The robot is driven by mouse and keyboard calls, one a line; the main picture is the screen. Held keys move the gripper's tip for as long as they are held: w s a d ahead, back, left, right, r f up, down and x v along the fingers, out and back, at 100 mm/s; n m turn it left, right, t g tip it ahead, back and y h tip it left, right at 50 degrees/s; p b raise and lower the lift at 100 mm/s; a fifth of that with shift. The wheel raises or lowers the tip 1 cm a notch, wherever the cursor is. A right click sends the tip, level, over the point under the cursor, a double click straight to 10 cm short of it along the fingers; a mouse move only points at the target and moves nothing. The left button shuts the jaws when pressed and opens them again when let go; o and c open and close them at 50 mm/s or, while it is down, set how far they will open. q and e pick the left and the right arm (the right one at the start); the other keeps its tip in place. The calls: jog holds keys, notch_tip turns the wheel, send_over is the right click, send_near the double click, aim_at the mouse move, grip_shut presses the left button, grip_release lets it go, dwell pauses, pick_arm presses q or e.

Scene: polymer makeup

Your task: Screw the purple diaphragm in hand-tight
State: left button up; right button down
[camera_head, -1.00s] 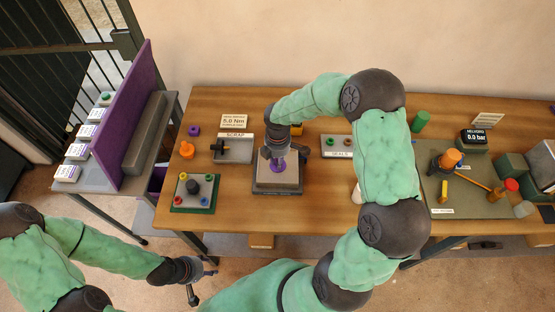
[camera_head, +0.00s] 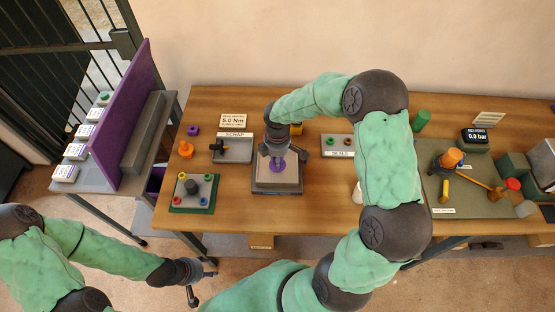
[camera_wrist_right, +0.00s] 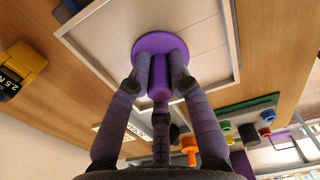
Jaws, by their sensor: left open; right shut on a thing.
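The purple diaphragm (camera_wrist_right: 160,42) shows in the right wrist view as a flat round disc with a purple stem or knob standing up from it. My right gripper (camera_wrist_right: 160,78) points down and its fingers are closed around that stem. My left gripper (camera_head: 202,280) is open and empty, low in front of the bench's left end.
A scrap tray (camera_head: 233,156) with a black part stands left of the fixture, and a seals tray (camera_head: 338,148) stands right. A green board with coloured rings (camera_head: 195,194) is at front left. A purple panel (camera_head: 121,115) rises on the side table.

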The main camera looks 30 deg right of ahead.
jog(key=shift+f+m, duration=0.1)
jog(key=shift+m, duration=0.6)
jog(key=shift+s+m+b, duration=0.1)
jog(key=shift+m+b, duration=0.5)
jog(key=shift+m, duration=0.3)
jog(key=shift+a+m+b, duration=0.1)
jog(key=shift+m+b, duration=0.25)
jog(key=shift+m, duration=0.55)
jog(key=shift+m+b, duration=0.4)
jog(key=shift+m, duration=0.5)
